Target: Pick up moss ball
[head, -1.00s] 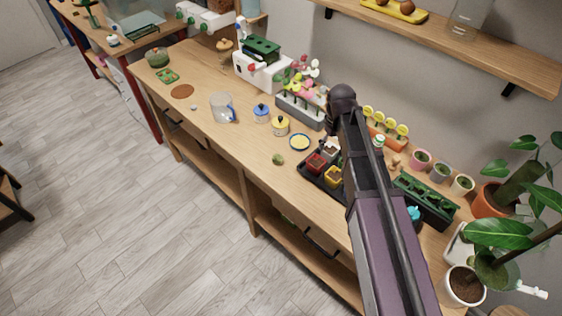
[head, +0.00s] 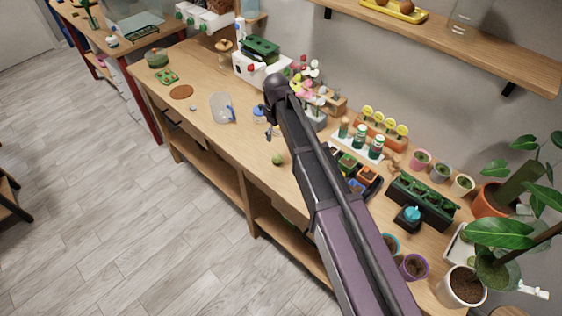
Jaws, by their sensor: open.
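The moss ball (head: 277,159), a small round green ball, lies on the wooden bench (head: 217,148) near its front edge, just left of my arm. My arm reaches across the bench from the lower right. My gripper (head: 268,133) shows only as small dark fingertips below the wrist, beside the blue-lidded jar (head: 258,112). It is open, and the fingertips are apart from the moss ball, a little behind it. Most of the gripper is hidden by my arm.
A clear jug (head: 221,107) with a blue handle stands left of my gripper. Flowers (head: 311,92) and a white planter box (head: 258,68) stand behind. A black tray of small pots (head: 366,179) is right of my arm. Bench around the moss ball's left is clear.

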